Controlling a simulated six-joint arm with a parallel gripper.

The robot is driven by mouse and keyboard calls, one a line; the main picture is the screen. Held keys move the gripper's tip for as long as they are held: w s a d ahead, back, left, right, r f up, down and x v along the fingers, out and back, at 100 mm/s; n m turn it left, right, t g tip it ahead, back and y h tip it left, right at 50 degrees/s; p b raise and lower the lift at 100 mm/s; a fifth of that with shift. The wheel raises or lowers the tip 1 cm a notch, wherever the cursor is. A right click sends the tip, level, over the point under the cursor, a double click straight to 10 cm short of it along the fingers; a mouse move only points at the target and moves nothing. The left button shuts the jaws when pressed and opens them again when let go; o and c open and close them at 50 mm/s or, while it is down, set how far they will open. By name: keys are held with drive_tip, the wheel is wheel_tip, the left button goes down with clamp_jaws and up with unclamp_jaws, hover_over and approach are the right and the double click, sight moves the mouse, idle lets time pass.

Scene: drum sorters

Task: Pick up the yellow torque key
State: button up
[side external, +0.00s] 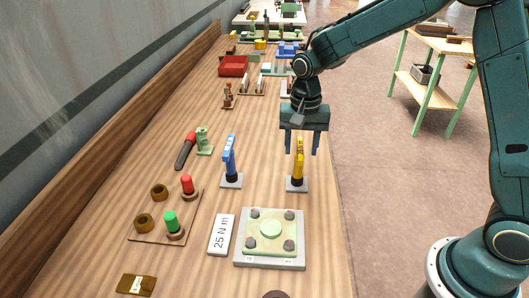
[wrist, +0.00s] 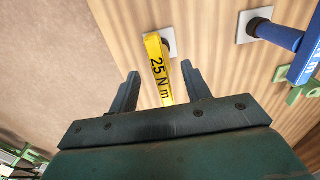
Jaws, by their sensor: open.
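The yellow torque key (side external: 299,158) stands upright in a small grey base (side external: 296,185) near the bench's right edge. In the wrist view the yellow torque key (wrist: 158,68) carries the marking 25 N m. My gripper (side external: 301,150) is open and empty around the top of the key in the side view, pointing down. In the wrist view the two fingers of my gripper (wrist: 160,78) lie on either side of the key, with gaps to both. I cannot tell the exact height of the fingers against the key.
A blue torque key (side external: 229,157) stands in its own base to the left. In front are a card marked 25 N m (side external: 221,235) and a grey plate with a green block (side external: 270,262). Red and green pegs (side external: 173,222) stand at the left. A red bin (side external: 233,66) is farther back.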

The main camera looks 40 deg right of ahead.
drive_tip(key=shift+f, duration=0.15)
drive_tip(key=shift+w+d+f, duration=0.1)
drive_tip(key=shift+w+f, duration=0.05)
drive_tip(key=shift+f, duration=2.45)
clamp_jaws()
drive_tip(key=shift+r, duration=0.2)
wheel_tip(320, 180, up, 20)
drive_tip(key=shift+f, duration=0.15)
